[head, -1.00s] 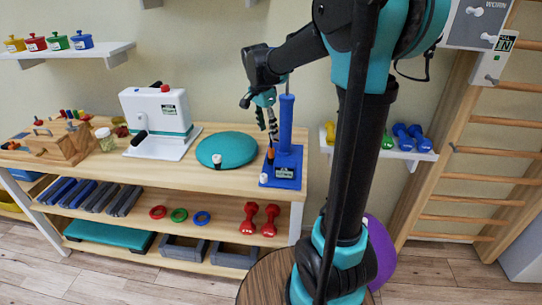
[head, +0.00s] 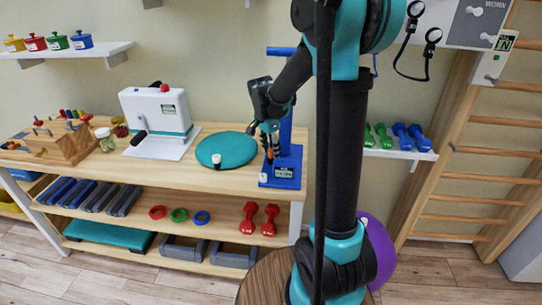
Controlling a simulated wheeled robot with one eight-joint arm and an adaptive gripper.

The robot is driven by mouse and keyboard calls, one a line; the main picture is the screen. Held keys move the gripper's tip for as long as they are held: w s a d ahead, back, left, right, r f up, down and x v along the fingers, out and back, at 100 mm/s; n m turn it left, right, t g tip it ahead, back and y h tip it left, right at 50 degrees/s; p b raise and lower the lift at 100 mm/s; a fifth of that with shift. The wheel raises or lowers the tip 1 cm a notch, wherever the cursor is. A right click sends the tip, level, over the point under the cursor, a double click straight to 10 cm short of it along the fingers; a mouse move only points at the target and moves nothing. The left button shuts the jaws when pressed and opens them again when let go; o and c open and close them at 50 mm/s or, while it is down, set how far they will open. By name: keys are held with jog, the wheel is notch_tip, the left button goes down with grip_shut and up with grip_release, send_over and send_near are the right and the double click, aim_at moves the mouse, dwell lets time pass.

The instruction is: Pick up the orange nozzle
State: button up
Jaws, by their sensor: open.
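The orange nozzle (head: 270,156) shows as a small orange spot on the blue stand (head: 290,165), near the right end of the wooden bench. My gripper (head: 268,146) is open and points down at the front left of the stand's post, right over the nozzle. Its fingers partly hide the nozzle, and I cannot tell whether they touch it. A small white-topped piece (head: 264,178) stands at the front left corner of the stand's base.
A teal disc (head: 228,148) with a small white-capped item (head: 217,160) lies left of the stand. A white machine (head: 158,112) stands farther left. Dumbbells (head: 400,131) sit on a wall shelf at right.

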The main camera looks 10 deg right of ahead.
grip_shut()
jog(key=shift+r, duration=0.15)
